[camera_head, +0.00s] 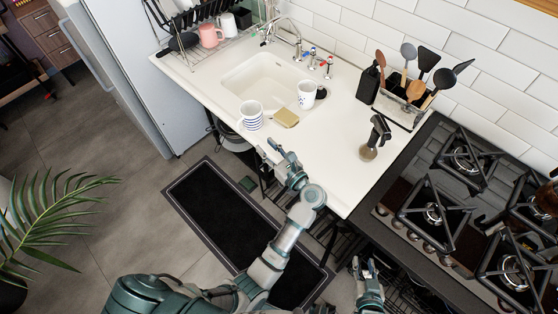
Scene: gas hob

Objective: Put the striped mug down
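The striped mug (251,115), white with blue bands, appears to stand upright near the front edge of the white counter (325,170), at the front left of the sink. My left gripper (266,149) is below and right of the mug in the picture, near the counter's front edge. Its fingers look apart and empty, with a gap between them and the mug. My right gripper (364,262) is low in the picture, in front of the counter by the hob. Its fingers look apart with nothing between them.
Beside the mug are a yellow sponge (286,117) and a white patterned cup (306,95). The sink (258,80) lies behind. A brush (376,138), a dark bottle (368,83) and a utensil holder (403,98) stand right, before the hob (450,205). The middle counter is clear.

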